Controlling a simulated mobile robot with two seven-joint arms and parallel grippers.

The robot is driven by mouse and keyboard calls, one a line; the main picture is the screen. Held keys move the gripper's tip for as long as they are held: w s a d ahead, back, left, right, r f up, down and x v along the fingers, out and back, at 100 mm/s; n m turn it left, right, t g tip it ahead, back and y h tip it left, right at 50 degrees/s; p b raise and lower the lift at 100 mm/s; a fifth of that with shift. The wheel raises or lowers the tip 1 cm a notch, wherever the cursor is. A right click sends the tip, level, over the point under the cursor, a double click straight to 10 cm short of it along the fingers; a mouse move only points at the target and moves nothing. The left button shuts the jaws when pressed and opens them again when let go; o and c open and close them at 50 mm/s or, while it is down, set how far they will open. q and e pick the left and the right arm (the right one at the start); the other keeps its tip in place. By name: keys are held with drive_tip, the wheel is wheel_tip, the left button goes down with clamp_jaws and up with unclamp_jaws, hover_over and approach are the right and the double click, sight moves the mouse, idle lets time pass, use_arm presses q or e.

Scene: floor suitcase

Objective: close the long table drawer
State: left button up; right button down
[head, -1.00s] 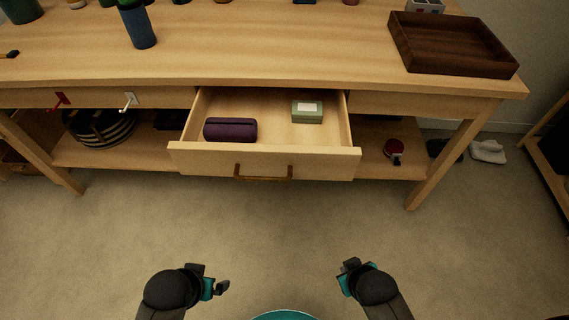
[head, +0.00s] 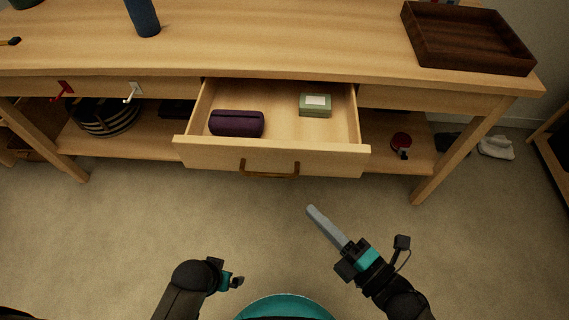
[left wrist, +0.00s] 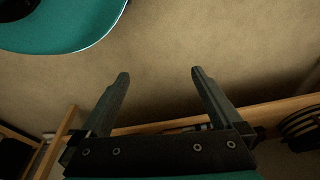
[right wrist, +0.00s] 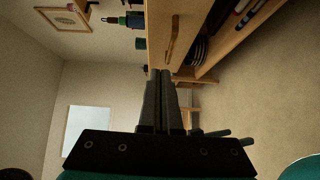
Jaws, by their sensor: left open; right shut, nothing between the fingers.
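The long table drawer (head: 270,157) is pulled out from under the wooden table, open toward me, with a brown handle (head: 269,174) on its front. In it lie a purple roll (head: 236,123) at the left and a small green box (head: 316,105) at the back right. My right gripper (head: 312,211) is shut and empty, in front of and below the drawer front, apart from it. The handle also shows in the right wrist view (right wrist: 172,40), beyond the shut fingers. My left gripper (left wrist: 158,75) is open and empty, low above the floor at the left.
The tabletop (head: 270,40) holds a dark wooden tray (head: 468,40) at the right and a blue cylinder (head: 142,17). A striped round basket (head: 107,116) and a red item (head: 401,143) are on the lower shelf. The floor before the drawer is clear.

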drive_tip(key=b, duration=0.2)
approach(271, 155)
drive_tip(key=s+a+x, duration=0.1)
drive_tip(key=x, duration=0.4)
use_arm(q)
drive_tip(key=shift+t, duration=0.4)
drive_tip(key=shift+w+d+r, duration=0.1)
drive_tip(key=shift+w+r, duration=0.3)
drive_tip(key=shift+r, duration=0.3)
drive_tip(key=shift+w+d+r, duration=0.1)
drive_tip(key=shift+w+r, duration=0.3)
drive_tip(key=shift+r, duration=0.3)
drive_tip(key=shift+w+r, duration=0.4)
drive_tip(key=shift+r, duration=0.3)
use_arm(e)
drive_tip(key=shift+w+d, duration=0.2)
drive_tip(key=shift+w, duration=0.6)
